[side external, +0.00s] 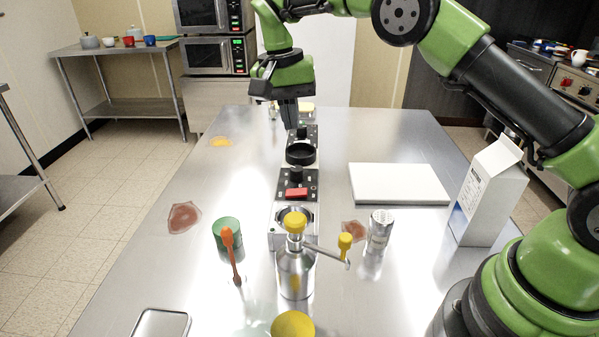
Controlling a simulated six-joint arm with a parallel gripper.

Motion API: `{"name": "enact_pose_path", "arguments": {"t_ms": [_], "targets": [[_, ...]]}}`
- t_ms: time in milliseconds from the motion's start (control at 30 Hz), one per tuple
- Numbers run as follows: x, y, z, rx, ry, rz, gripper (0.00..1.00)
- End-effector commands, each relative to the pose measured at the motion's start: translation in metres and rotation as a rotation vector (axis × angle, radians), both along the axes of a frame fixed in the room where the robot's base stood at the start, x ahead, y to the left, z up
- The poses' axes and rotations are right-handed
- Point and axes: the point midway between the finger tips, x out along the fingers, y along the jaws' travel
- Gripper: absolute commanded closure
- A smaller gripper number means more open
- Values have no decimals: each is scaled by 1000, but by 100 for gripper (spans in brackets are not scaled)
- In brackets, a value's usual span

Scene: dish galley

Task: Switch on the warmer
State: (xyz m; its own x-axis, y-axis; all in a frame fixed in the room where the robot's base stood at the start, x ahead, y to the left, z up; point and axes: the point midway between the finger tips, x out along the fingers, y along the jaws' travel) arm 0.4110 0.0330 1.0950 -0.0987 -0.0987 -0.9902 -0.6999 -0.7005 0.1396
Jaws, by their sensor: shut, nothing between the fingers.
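Two small appliances stand in a row along the middle of the table in the side external view; I cannot tell for certain which is the warmer. The nearer appliance (283,241) has a round metal top partly hidden by a steel dispenser, and a dark panel with a black knob (296,174) and a red switch (296,192). The farther appliance has a black round plate (300,153) and a dark panel with a black knob (302,132). My gripper (289,127) points down, shut and empty, by the farther panel. Whether it touches the knob is unclear.
The steel dispenser (295,273) with yellow caps stands in front. A green cup (227,240) and orange utensil (231,250) are left; a metal shaker (379,231), white board (398,184) and carton (487,195) are right.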

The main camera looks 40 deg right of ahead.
Motion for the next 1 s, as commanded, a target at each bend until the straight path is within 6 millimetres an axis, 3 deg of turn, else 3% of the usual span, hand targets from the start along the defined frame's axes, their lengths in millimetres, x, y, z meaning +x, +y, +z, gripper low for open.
{"name": "enact_pose_path", "arguments": {"t_ms": [267,433,800,1000], "targets": [[0,0,-2,-1,1,0,100],[-2,-2,-16,-1,5,1,100],[-10,-9,-92,0,7,-2,100],[-13,-12,-124,0,3,-1,100]]}}
